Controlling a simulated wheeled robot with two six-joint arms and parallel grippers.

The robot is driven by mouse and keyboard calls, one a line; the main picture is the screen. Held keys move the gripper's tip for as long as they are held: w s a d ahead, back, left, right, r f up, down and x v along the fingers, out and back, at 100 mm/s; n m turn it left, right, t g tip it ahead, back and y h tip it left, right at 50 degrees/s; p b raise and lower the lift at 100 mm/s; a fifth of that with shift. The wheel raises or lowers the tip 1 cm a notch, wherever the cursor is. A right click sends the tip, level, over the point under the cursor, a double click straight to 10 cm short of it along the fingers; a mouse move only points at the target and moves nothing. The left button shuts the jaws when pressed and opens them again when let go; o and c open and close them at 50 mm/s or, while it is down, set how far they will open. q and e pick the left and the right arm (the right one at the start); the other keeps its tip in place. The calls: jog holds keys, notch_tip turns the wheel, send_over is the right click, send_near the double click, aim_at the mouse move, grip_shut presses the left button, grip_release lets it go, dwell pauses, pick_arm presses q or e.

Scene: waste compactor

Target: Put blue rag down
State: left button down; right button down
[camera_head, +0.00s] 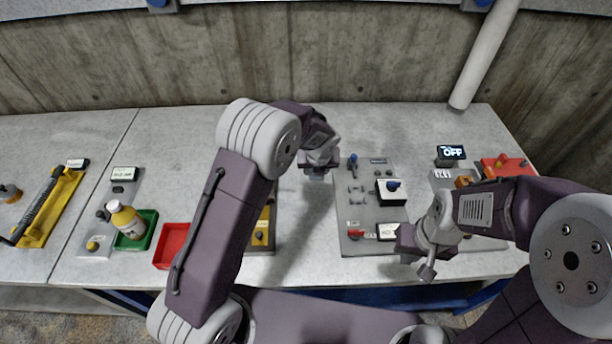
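I cannot make out a blue rag for certain. My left gripper (318,172) is over the middle of the table, left of the grey control panel (358,215). A small bluish-grey patch shows at its tip, too small to tell whether it is cloth or part of the gripper. Its fingers are mostly hidden. My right gripper (428,273) points down near the front edge of the table, at the right of the panel. Its fingertips look close together, with nothing seen between them.
A green tray (151,219) with a yellow-and-white bottle (128,222) and a red tray (163,256) stand on the left. A display reading OFF (451,152) and a red box (497,165) stand at right. The back middle of the table (385,125) is clear.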

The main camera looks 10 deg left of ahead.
pick_arm(q)
send_over(299, 183)
jog(key=s, duration=0.2)
jog(key=f, duration=0.3)
jog(key=shift+w+d+f, duration=0.2)
jog(key=shift+w+f, duration=0.05)
notch_tip(299, 183, down, 4)
jog(key=shift+r+b, duration=0.1)
jog(key=shift+b, duration=0.6)
jog(key=c, duration=0.7)
grip_release()
jog(key=shift+c, duration=0.2)
